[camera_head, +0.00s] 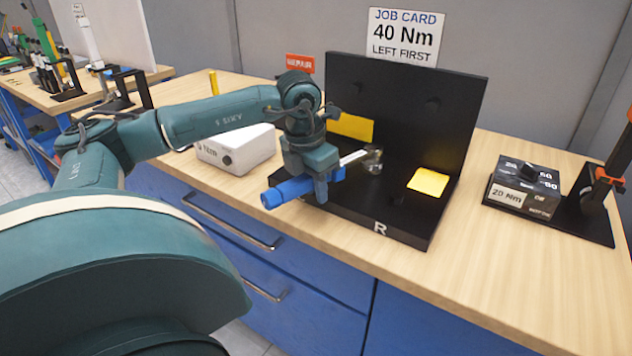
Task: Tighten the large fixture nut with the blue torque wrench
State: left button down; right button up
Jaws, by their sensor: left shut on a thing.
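The blue torque wrench (278,194) lies across my left gripper (316,188), which is shut on its blue handle. Its pale shaft points right and slightly up toward a metallic nut (374,160) on the black fixture (398,232). The wrench head is at or close to the nut; I cannot tell if it is seated around it. The fixture has an upright back plate and an "R" on its front edge. My left arm and gripper hide part of its left side. My right gripper is not in view.
A job card (403,38) reads "40 Nm, left first". A black setting box (524,188) labelled "20 Nm" stands right, beside an orange and black tool (607,172). A white box (236,148) stands left of the fixture. The bench front right is clear.

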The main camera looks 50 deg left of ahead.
pick_arm(q)
jog(key=shift+a+m, duration=0.8)
jog(key=shift+a, duration=0.4)
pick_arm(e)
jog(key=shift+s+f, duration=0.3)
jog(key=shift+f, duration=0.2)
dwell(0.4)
pick_arm(q)
jog(key=shift+w+a+m, duration=0.2)
jog(key=shift+a+m, duration=0.2)
jog(key=shift+a, duration=0.15)
jog(key=shift+w+a+m, duration=0.2)
jog(key=shift+a+m, duration=0.2)
jog(key=shift+a, duration=0.15)
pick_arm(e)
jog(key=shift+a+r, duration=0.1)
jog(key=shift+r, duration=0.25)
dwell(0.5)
pick_arm(q)
jog(key=shift+s+d+n, duration=0.1)
jog(key=shift+d+n, duration=0.2)
jog(key=shift+d, duration=0.1)
jog(key=shift+r+p, duration=0.2)
jog(key=shift+p, duration=0.1)
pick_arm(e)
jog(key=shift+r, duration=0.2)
